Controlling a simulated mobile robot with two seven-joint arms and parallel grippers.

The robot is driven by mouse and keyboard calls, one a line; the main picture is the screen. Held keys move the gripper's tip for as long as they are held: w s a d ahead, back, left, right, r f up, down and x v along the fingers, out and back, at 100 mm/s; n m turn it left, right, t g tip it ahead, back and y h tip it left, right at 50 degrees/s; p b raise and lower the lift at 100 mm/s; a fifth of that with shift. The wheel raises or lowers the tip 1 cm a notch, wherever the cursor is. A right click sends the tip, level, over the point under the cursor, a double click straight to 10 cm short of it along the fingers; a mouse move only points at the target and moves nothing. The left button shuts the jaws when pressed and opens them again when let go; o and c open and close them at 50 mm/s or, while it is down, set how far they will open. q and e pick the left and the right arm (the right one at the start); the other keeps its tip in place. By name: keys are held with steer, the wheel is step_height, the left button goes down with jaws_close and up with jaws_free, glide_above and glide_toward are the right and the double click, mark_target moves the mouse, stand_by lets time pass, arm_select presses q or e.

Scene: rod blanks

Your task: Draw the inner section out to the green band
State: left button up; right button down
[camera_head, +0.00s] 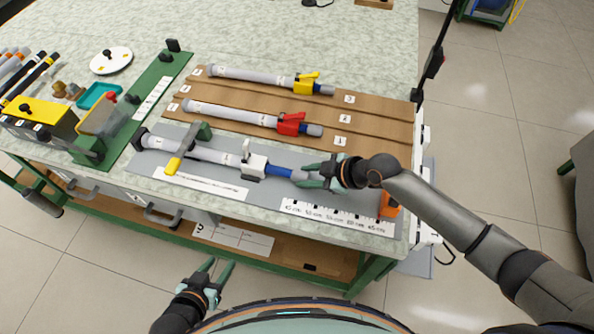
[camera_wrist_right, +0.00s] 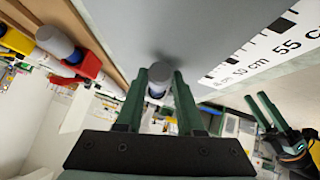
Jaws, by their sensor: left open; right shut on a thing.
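The telescoping rod (camera_head: 208,153) lies on a grey mat (camera_head: 240,205) at the table's front, with a white lever collar (camera_head: 253,163) around it. Its inner section (camera_head: 280,171) sticks out to the right, blue near the collar with a grey end. No green band can be made out on it. My right gripper (camera_head: 312,177) is shut on this grey end, which also shows between the fingers in the right wrist view (camera_wrist_right: 158,78). A green clamp with a yellow handle (camera_head: 173,166) crosses the rod's left part. My left gripper (camera_head: 219,270) is open and empty, in front of the table.
A printed scale (camera_head: 338,214) runs along the mat's front right, with an orange block (camera_head: 389,205) at its right end. Behind lie rods with a red collar (camera_head: 291,123) and a yellow collar (camera_head: 306,83) on a wooden board (camera_head: 375,130). A green rail (camera_head: 130,115) stands left.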

steer(key=c, duration=0.8)
jaws_free()
steer(key=v, duration=1.2)
steer(key=shift+d, duration=0.25)
steer(key=shift+r, duration=0.15)
